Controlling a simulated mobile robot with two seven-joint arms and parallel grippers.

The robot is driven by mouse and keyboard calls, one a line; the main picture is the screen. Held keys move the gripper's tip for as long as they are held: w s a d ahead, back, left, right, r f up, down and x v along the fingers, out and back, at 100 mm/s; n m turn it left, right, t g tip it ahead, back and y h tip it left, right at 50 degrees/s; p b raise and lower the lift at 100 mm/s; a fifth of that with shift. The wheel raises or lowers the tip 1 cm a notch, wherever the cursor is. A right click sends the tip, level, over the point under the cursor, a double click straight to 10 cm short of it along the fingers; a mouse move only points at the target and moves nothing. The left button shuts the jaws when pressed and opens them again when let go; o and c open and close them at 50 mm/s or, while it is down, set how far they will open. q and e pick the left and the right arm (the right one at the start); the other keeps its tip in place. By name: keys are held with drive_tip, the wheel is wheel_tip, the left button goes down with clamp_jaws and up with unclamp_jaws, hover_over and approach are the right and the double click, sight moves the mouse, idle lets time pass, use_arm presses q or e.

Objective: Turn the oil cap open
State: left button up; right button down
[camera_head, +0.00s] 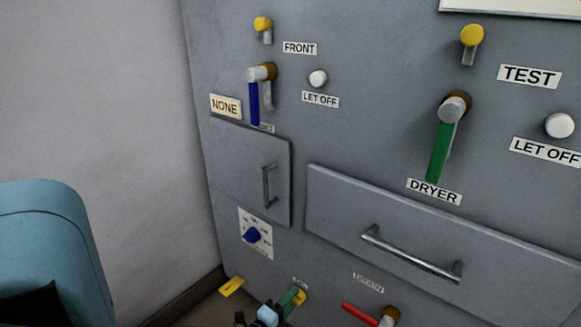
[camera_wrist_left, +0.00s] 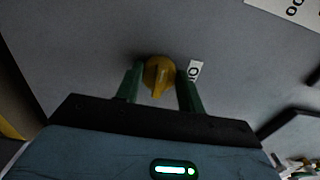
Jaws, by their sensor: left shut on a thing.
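The yellow oil cap (camera_head: 301,297) sits low on the grey panel at the bottom of the head view. It also shows in the left wrist view (camera_wrist_left: 158,74), with its raised grip bar between the two green fingers. A small white label (camera_wrist_left: 194,71), partly cut off by a finger, is beside it. My left gripper (camera_head: 292,298) reaches up to the cap from the bottom edge and is shut on it, one finger on each side. The wrist view shows the same gripper (camera_wrist_left: 158,89) from behind. My right gripper is not in view.
A blue knob (camera_head: 252,235) on a white dial plate is above left of the cap. A red lever (camera_head: 360,314) is to its right, below a drawer handle (camera_head: 410,256). A yellow piece (camera_head: 231,286) is near the floor at left. Blue and green levers are higher up.

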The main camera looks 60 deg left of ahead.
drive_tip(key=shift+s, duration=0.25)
use_arm(q)
drive_tip(key=o, duration=0.9)
drive_tip(key=shift+o, duration=0.2)
drive_tip(key=p+v, duration=0.2)
drive_tip(key=v, duration=0.6)
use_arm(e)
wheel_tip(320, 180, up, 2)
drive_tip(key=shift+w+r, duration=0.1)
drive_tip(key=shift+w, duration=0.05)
use_arm(q)
drive_tip(key=shift+w, duration=0.1)
